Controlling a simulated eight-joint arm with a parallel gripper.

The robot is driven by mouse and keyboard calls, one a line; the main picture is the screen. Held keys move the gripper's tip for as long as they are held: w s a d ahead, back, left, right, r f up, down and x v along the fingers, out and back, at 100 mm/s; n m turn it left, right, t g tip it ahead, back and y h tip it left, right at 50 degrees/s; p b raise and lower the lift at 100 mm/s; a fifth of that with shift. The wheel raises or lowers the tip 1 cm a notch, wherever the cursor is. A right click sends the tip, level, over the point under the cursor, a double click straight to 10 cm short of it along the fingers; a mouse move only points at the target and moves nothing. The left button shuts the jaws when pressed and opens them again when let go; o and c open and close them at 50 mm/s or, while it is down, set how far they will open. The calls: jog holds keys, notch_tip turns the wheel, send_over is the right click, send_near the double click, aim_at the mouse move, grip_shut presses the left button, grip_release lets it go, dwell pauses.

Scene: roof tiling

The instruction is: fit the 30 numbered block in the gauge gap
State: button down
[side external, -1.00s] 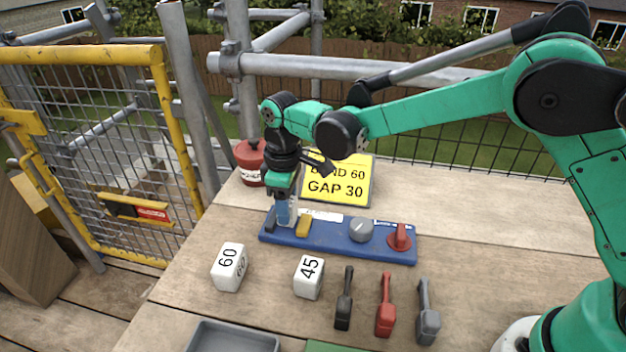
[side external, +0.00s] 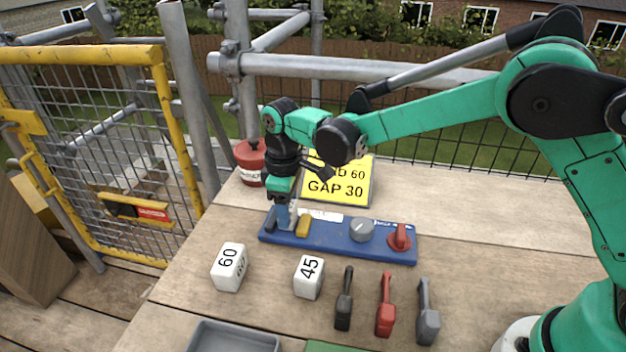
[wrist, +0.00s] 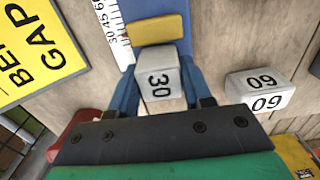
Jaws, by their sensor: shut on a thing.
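My gripper (side external: 285,221) is shut on the white block marked 30 (wrist: 159,84), its blue fingers on either side in the wrist view. The blue gauge board (side external: 335,243) lies on the planks, and the gripper is low over its left end. The yellow gauge piece (wrist: 157,30) is just beyond the block; it also shows beside the fingers in the side view (side external: 303,226). A dark end piece (side external: 270,219) is at the board's left end. The fingers mostly hide the block in the side view, so I cannot tell if it touches the board.
The block marked 60 (side external: 229,267) and the block marked 45 (side external: 309,276) stand in front of the board. Three handled tools (side external: 385,305) lie to their right. A grey tray (side external: 235,338) is at the front. A yellow sign (side external: 340,186) and red container (side external: 250,162) stand behind.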

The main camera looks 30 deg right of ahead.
jog(key=shift+f, duration=0.1)
jog(key=shift+c, duration=1.4)
grip_release()
jog(key=shift+r, duration=3.5)
